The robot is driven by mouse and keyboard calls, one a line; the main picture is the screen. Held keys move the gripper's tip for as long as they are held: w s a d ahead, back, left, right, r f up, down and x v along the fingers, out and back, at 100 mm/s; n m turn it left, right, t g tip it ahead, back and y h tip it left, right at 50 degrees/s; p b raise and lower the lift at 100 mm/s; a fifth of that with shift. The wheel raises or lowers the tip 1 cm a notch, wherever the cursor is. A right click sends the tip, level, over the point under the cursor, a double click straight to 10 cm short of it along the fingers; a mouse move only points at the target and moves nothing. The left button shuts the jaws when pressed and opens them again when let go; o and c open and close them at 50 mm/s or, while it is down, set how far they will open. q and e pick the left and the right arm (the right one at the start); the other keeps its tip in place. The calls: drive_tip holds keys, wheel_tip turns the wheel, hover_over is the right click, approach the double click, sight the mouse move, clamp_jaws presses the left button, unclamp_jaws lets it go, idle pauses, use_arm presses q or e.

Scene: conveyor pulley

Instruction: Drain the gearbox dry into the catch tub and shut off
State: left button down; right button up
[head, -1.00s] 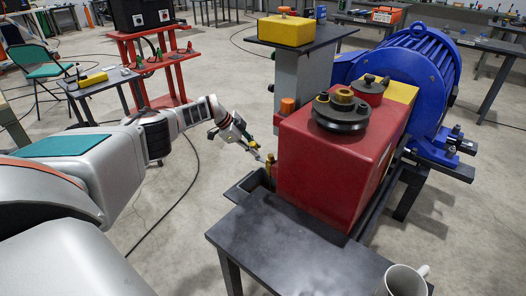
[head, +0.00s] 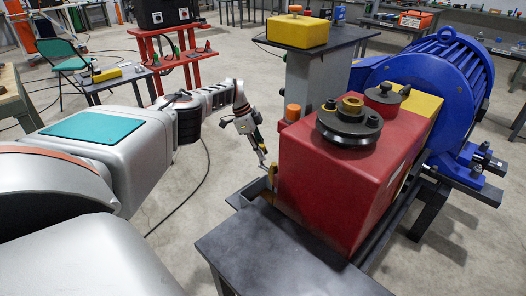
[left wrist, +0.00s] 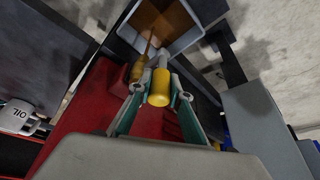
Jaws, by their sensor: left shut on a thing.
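The red gearbox (head: 335,185) stands at the table's edge, with a brass drain valve (left wrist: 139,72) on its side. My left gripper (left wrist: 158,92) is shut on the valve's yellow handle (left wrist: 159,84). In the head view the left gripper (head: 264,160) is small, beside the gearbox's left face. A thin brown stream (left wrist: 150,42) shows between the valve and the catch tub (left wrist: 190,38). The tub's inside looks amber brown. In the head view the tub's grey rim (head: 236,196) shows below the valve; its inside is mostly hidden. My right gripper is not in view.
A dark table (head: 275,250) stands in front of the gearbox. A blue motor (head: 445,90) is behind it at right. A grey pillar (head: 312,80) rises behind the gripper. Open floor lies left.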

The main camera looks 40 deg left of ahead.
use_arm(q)
drive_tip(key=shift+d, duration=0.1)
drive_tip(key=c, duration=1.8)
unclamp_jaws()
drive_tip(key=shift+w, duration=0.1)
drive_tip(key=shift+c, duration=0.2)
drive_tip(key=shift+r, duration=0.1)
drive_tip(key=v, duration=1.1)
drive_tip(key=shift+r, duration=0.35)
